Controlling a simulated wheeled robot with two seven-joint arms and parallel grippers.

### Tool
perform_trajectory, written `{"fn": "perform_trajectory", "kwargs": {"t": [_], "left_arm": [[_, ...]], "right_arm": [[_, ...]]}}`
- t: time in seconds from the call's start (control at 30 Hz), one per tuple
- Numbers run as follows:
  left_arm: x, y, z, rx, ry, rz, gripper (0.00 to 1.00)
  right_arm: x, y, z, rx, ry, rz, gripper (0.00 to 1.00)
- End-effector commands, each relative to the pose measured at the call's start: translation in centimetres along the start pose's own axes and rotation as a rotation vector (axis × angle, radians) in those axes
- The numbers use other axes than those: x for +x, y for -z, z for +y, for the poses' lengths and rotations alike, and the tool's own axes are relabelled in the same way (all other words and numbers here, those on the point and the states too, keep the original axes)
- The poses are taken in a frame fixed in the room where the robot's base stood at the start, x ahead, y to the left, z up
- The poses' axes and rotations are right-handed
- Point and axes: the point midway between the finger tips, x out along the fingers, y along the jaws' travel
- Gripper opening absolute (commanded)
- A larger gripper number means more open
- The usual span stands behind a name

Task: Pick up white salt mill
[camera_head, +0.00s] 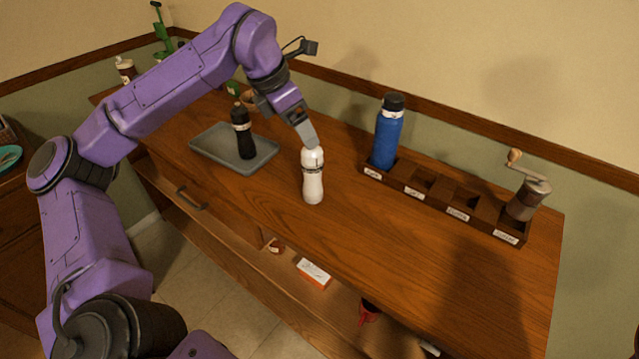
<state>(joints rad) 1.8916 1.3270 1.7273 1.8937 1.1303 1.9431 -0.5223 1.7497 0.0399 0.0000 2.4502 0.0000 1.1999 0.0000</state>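The white salt mill (313,187) stands upright on the wooden counter, near the middle of the view. It has a white top and a dark band below the top. My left gripper (309,140) reaches down from above, with its fingertips at the top of the mill. One finger shows in front of the mill's top edge; the other finger is hidden, so I cannot tell whether it is open or shut, or whether it touches the mill. My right gripper is not in view.
A black mill (243,134) stands on a grey tray (204,151) to the left. A blue bottle (387,136) stands in a labelled wooden rack (432,200) to the right, with a hand grinder (527,196) at its far end. The counter's right front is clear.

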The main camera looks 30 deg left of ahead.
Motion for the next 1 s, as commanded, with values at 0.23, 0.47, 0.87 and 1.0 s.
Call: {"fn": "perform_trajectory", "kwargs": {"t": [0.23, 0.47, 0.87, 1.0], "left_arm": [[4.2, 0.2, 0.0, 0.000, 0.002, 0.007, 0.84], [6.9, 0.1, 0.1, 0.001, 0.003, 0.007, 0.84], [10.9, 0.1, 0.3, 0.002, 0.000, 0.001, 0.84], [10.9, 0.1, 0.3, 0.002, 0.000, 0.001, 0.65]], "right_arm": [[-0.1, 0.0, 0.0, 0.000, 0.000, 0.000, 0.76], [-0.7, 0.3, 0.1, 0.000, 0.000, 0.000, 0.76], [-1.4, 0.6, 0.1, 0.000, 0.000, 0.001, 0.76], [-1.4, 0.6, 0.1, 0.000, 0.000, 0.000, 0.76]]}}
